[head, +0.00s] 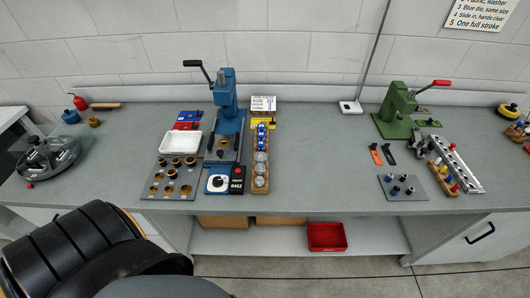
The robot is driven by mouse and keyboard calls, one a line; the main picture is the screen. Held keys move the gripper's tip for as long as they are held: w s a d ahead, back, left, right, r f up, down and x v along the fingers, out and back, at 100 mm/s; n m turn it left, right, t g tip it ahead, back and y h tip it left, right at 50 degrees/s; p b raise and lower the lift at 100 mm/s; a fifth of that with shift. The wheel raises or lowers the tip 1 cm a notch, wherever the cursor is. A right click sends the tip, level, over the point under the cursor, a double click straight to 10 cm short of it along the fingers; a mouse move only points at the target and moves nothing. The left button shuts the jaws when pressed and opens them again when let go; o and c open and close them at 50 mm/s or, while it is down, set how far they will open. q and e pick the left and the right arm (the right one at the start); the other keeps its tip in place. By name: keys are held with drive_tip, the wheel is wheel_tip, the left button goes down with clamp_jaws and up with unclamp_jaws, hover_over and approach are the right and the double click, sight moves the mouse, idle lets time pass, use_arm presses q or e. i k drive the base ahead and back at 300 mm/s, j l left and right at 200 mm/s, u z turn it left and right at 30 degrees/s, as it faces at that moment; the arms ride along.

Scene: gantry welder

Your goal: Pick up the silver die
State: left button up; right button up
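Round silver pieces (260,169) sit in the front part of a narrow wooden rack (259,191), right of the blue hand press (227,105). Blue pieces (261,131) fill the back part of that rack. Which silver piece is the die cannot be told at this size. Small dark and silvery cylinders (394,191) also stand on a grey plate (415,193) at the right. Neither of my grippers is in view, and nothing is seen touching the rack.
A white tray (173,143), a plate with brass-coloured rings (157,194) and a control box (217,180) stand left of the rack. A green press (396,116) and a sloped metal rack (456,163) stand at the right. The table middle (315,160) is clear.

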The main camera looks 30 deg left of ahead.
sight(259, 168)
drive_tip(key=u, duration=1.45)
